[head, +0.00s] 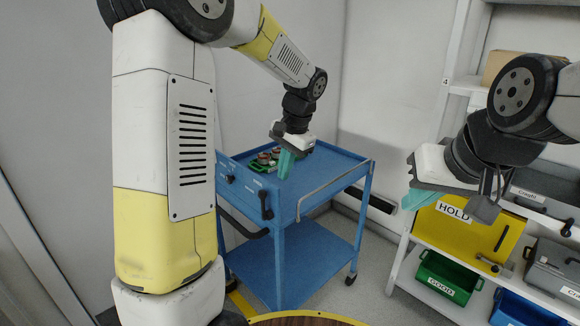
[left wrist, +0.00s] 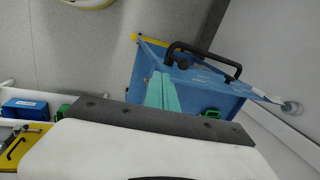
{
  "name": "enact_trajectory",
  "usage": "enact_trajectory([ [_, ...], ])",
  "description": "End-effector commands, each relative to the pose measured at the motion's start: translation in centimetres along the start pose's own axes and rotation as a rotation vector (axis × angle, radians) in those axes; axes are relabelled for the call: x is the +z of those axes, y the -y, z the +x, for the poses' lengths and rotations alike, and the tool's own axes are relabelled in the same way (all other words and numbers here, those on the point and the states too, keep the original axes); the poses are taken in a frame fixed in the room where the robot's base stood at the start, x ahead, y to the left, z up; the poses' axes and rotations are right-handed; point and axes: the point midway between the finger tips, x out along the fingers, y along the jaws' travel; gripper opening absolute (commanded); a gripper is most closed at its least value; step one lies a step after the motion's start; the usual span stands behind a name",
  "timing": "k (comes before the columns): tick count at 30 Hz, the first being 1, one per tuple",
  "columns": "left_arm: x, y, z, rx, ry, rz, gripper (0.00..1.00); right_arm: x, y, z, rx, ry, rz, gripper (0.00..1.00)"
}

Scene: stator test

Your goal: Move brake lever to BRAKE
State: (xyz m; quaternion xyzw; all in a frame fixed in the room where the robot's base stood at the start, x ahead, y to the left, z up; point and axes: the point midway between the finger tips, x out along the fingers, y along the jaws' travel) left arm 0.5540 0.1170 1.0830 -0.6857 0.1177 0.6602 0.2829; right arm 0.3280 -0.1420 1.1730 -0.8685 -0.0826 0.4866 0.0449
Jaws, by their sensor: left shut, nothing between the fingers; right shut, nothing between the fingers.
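The blue cart (head: 345,166) stands in the middle of the head view. On its near side panel is a black lever (head: 265,205), apparently the brake lever, roughly upright. Any label beside it is too small to read. My left gripper (head: 284,163) has its teal fingers shut and empty, pointing down above the cart's top, beyond and above the lever. In the left wrist view its fingers (left wrist: 161,92) show in front of the cart (left wrist: 205,92). My right gripper (head: 418,199) is shut and empty at the right, apart from the cart, in front of the shelf.
A green holder with copper-coloured parts (head: 264,160) sits on the cart top close to my left gripper. A black push handle (head: 240,224) and a small black knob (head: 230,179) are on the near side. A shelf with a yellow HOLD box (head: 452,236) and a green bin (head: 448,278) stands at right.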

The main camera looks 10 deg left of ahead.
Motion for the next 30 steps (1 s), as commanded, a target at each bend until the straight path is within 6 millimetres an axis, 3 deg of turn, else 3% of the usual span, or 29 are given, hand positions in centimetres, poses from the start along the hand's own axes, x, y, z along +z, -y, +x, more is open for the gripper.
enact_trajectory([
  [10,0.1,0.2,7.4,0.002,0.004,-0.002,0.00,0.0,0.0,0.0,0.000,0.000,0.000,0.00],
  [18,0.2,3.0,8.9,0.001,0.000,-0.002,0.00,0.0,0.0,0.0,0.000,0.000,0.000,0.00],
  [30,0.2,3.3,9.1,0.000,-0.001,-0.001,0.00,0.0,0.0,0.0,0.000,0.000,0.000,0.00],
])
